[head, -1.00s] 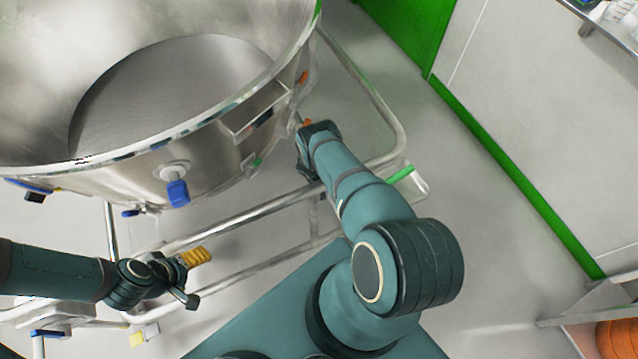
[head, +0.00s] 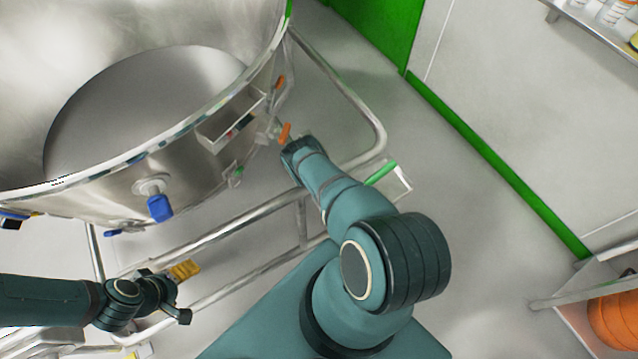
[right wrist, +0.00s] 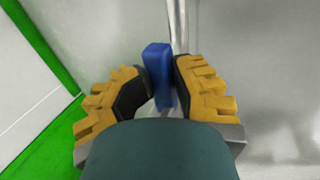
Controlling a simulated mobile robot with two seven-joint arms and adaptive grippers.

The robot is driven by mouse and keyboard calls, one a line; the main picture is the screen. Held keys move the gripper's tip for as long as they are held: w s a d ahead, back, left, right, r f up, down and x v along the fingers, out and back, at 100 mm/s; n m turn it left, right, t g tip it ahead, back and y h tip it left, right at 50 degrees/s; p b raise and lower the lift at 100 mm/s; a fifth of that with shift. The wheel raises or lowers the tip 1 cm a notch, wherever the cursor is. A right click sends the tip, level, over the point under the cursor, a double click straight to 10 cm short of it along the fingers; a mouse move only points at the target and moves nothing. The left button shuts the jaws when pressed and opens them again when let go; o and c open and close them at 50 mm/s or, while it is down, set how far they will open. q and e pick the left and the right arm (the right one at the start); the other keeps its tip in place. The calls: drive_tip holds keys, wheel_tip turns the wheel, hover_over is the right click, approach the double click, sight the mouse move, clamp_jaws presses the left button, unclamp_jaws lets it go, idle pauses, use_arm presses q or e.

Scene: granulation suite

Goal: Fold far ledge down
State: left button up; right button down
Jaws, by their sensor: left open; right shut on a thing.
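A small ledge-like piece with a green edge (head: 381,173) sits at the right corner of the steel rail frame, beside my right arm. I cannot tell for sure that it is the far ledge. My right gripper (head: 290,147) is at the vessel's right side, near an orange lever (head: 285,132). In the right wrist view its yellow-padded fingers are shut on a blue handle (right wrist: 158,75); the head view hides this handle. My left gripper (head: 182,292) is open and empty over the rails at lower left.
A large steel vessel (head: 120,190) fills the upper left. A blue knob (head: 159,207) and a small metal box (head: 232,122) stick out of its wall. Steel rails (head: 340,85) run around it. Bare floor (head: 450,200) lies to the right, with a rack (head: 590,305) at lower right.

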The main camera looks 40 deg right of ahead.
use_arm(q)
drive_tip(key=shift+f, duration=0.1)
use_arm(e)
drive_tip(key=shift+s+a+f, duration=0.15)
drive_tip(key=shift+a+f, duration=0.25)
drive_tip(key=shift+f, duration=0.1)
drive_tip(key=c, duration=1.1)
unclamp_jaws()
drive_tip(key=shift+c, duration=0.2)
drive_tip(key=o, duration=0.3)
drive_tip(key=shift+f, duration=0.2)
drive_tip(key=shift+d+f, duration=0.15)
drive_tip(key=shift+d, duration=0.05)
drive_tip(key=shift+r, duration=0.35)
use_arm(q)
drive_tip(key=shift+w+d, duration=0.2)
use_arm(e)
drive_tip(key=v, duration=0.7)
drive_tip(key=shift+r, duration=0.15)
